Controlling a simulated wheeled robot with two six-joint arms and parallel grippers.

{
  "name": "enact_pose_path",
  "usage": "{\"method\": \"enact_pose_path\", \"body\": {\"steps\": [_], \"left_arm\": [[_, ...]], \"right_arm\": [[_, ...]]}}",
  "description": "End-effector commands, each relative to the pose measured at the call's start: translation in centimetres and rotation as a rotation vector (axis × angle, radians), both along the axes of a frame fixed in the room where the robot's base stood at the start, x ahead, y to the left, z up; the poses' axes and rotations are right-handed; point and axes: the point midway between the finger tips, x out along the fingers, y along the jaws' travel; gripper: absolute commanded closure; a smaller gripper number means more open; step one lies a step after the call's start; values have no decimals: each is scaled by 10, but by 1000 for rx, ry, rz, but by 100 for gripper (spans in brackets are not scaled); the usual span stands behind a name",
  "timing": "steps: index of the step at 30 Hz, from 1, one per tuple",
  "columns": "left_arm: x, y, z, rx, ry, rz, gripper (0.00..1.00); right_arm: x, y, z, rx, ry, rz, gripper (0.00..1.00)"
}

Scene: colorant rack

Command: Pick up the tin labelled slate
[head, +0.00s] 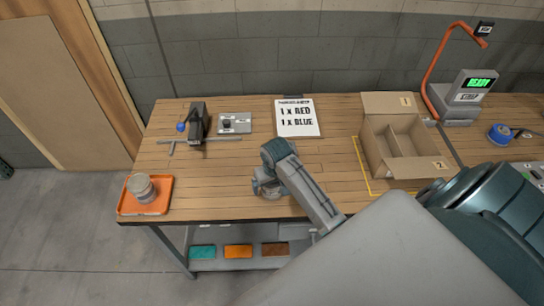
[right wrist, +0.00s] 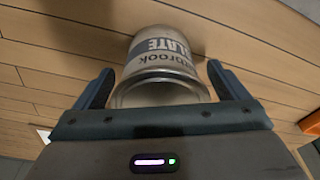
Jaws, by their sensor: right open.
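The tin labelled slate (right wrist: 160,62) shows in the right wrist view, pale with a grey band reading SLATE and a metal rim facing the camera. It is between the two fingers of my right gripper (right wrist: 165,92), with the fingers spread on either side and small gaps visible. In the head view my right gripper (head: 264,188) is low over the middle of the bench, and I cannot make out the slate tin there, as the gripper and arm cover that spot. My left gripper is not in view.
An orange tray (head: 128,209) holding a grey tin (head: 142,186) is at the bench's left front corner. A divided cardboard box (head: 400,172) stands right of my gripper.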

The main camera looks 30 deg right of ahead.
Motion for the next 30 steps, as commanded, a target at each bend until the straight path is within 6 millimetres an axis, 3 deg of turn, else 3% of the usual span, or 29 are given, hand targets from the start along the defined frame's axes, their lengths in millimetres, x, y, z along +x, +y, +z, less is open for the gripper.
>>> {"method": "enact_pose_path", "body": {"steps": [9, 18, 30], "left_arm": [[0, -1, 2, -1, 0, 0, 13], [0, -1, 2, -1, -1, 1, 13], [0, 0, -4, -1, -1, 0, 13]], "right_arm": [[1, 0, -7, 0, -1, 0, 6], [1, 0, -6, 0, -2, 0, 62], [2, 0, 0, -1, -5, 0, 62]]}}
